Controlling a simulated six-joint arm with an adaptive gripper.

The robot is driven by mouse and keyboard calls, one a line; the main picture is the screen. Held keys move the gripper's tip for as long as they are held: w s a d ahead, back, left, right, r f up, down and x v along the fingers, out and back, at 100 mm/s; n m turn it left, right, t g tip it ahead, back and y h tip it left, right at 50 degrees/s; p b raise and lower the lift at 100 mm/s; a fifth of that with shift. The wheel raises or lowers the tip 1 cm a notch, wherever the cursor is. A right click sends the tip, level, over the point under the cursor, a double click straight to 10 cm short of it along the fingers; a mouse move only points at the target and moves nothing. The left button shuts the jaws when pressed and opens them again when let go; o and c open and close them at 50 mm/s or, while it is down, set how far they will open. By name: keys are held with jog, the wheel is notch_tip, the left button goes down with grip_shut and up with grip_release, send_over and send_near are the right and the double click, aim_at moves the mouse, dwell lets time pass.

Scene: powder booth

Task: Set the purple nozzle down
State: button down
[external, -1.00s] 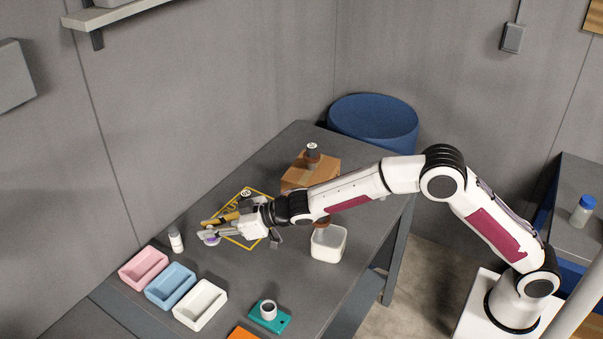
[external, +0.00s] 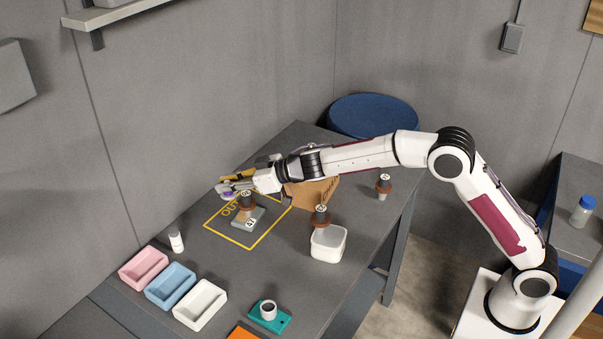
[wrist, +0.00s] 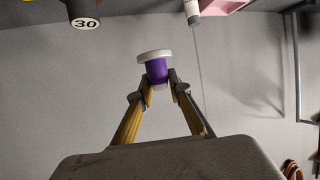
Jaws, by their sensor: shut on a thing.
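My gripper (external: 226,189) is shut on the purple nozzle (external: 229,195), above the far part of the table near the yellow-outlined area (external: 232,242). In the wrist view, the purple nozzle (wrist: 157,72) sits between the two fingertips of my gripper (wrist: 158,84), with its wide white rim facing up in the picture. It appears clear of any surface there. Part of the nozzle is hidden by the fingers in the external view. The yellow outline bears lettering, partly covered by a grey block and a dark-topped brown piece (external: 246,203).
Pink (external: 143,267), blue (external: 170,286) and white (external: 200,304) trays line the near left edge, with a small white bottle (external: 176,240) behind them. A cardboard box (external: 318,191), a white tub (external: 328,246) and a teal plate (external: 284,322) stand farther right.

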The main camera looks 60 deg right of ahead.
jog(key=d+m+h, duration=0.2)
jog(key=d+h, duration=0.1)
jog(key=d, duration=2.6)
jog(key=s+d+m+t+h, duration=0.1)
jog(key=s+d, duration=0.3)
jog(key=d, duration=0.6)
jog(key=s+d+m+h, duration=0.1)
jog(key=s+d, duration=0.2)
jog(key=d, duration=0.7)
jog(key=shift+s+d+f, duration=0.15)
jog(key=shift+f, duration=1.3)
jog(key=shift+s+d+f, duration=0.1)
jog(key=shift+s+f, duration=0.05)
jog(key=shift+f, duration=1.25)
jog(key=shift+f, duration=0.1)
jog(key=shift+f, duration=3)
jog(key=shift+f, duration=0.15)
jog(key=shift+f, duration=1.75)
